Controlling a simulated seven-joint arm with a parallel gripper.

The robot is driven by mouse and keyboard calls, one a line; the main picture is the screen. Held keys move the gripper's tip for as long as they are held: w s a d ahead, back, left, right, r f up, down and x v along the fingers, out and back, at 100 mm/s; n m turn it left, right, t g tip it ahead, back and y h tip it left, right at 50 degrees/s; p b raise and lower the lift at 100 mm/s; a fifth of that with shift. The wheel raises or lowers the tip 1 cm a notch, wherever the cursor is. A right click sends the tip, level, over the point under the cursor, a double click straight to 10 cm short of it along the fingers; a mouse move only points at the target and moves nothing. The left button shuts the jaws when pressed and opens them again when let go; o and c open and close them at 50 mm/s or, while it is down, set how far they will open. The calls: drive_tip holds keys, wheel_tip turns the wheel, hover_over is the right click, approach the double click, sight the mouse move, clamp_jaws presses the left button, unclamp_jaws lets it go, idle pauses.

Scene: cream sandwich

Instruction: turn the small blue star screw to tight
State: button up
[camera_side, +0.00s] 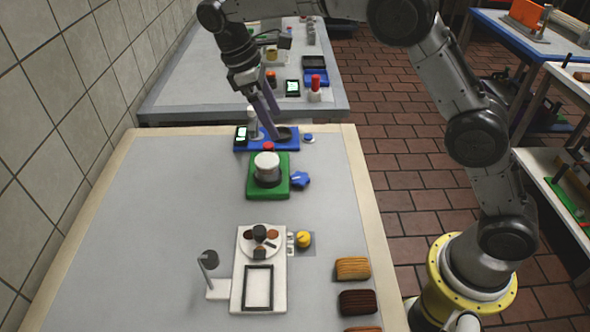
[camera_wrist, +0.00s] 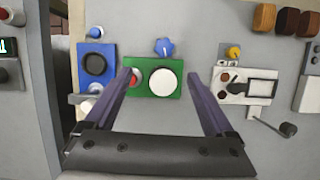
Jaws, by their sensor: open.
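The small blue star screw (camera_side: 300,179) sits at the right side of the green base (camera_side: 252,188) in the side view. In the wrist view the star screw (camera_wrist: 164,47) is at the top edge of the green base. The base carries a white round part (camera_side: 267,161) and a red button (camera_side: 268,147). My gripper (camera_side: 272,132) is over the blue base behind the green one, apart from the star screw. In the wrist view my gripper (camera_wrist: 158,76) is open, with nothing held between its two fingers. The star screw lies beyond the fingertips there.
The blue base (camera_side: 240,146) has a small display, a dark round part and a small blue knob (camera_side: 308,137) beside it. A white board (camera_side: 239,275) with a yellow knob (camera_side: 303,239) stands nearer, with striped blocks (camera_side: 352,268) at right. The table's left side is clear.

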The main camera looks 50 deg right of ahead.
sight(299, 177)
drive_tip(key=shift+a+f+g, duration=0.15)
drive_tip(key=shift+a+f, duration=0.05)
drive_tip(key=shift+f, duration=0.45)
drive_tip(key=shift+a+f+g, duration=0.15)
drive_tip(key=shift+a+f, duration=0.05)
drive_tip(key=shift+f, duration=0.4)
drive_tip(key=shift+s+f, duration=0.2)
drive_tip(key=shift+f, duration=0.1)
drive_tip(key=x, duration=1.3)
drive_tip(key=shift+w+d, duration=0.1)
drive_tip(key=shift+d, duration=0.05)
drive_tip(key=c, duration=1.4)
drive_tip(key=m, duration=0.2)
drive_tip(key=shift+w+d+r+m+y, duration=0.1)
drive_tip(key=shift+w+m+y, duration=0.05)
drive_tip(key=shift+m+y, duration=0.25)
drive_tip(key=shift+g, duration=0.3)
